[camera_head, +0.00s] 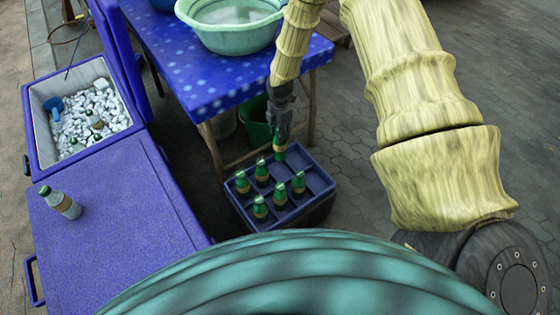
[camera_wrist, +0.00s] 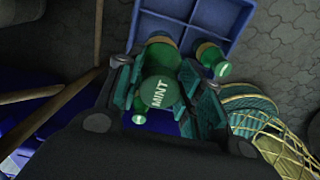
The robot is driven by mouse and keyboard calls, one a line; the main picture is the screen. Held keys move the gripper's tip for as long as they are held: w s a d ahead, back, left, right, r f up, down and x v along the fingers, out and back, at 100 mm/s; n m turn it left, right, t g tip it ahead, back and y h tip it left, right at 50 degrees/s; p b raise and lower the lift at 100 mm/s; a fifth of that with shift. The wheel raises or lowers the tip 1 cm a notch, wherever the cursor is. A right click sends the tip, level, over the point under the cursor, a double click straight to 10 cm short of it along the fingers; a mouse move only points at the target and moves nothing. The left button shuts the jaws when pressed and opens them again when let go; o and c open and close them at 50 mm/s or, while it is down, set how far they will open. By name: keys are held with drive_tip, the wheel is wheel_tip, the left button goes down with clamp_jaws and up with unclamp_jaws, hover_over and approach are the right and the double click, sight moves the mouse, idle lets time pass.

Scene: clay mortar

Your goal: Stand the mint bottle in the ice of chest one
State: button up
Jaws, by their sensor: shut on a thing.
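The mint bottle (camera_wrist: 158,92) is green, with MINT on its dark green cap in the wrist view. My gripper (camera_wrist: 158,100) is shut on it near the cap. In the head view my gripper (camera_head: 280,122) points down over the back of the bottle crate, with the green bottle (camera_head: 280,142) under it. I cannot tell whether the bottle's base still rests in its compartment. An open blue chest (camera_head: 37,135) at the left holds grey-white ice (camera_head: 80,120), with a few green-capped bottles and a blue scoop (camera_head: 53,104) in it. No chest number is readable.
The blue crate (camera_head: 318,200) holds several green bottles. A closed blue chest lid (camera_head: 120,205) is in front of the ice chest, with a clear, green-capped bottle (camera_head: 60,203) on it. A blue table (camera_head: 175,55) with a mint-coloured basin (camera_head: 235,35) stands behind. Paving at right is clear.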

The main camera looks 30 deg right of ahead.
drive_tip(key=shift+r+p, duration=1.65)
drive_tip(key=shift+r, duration=1.1)
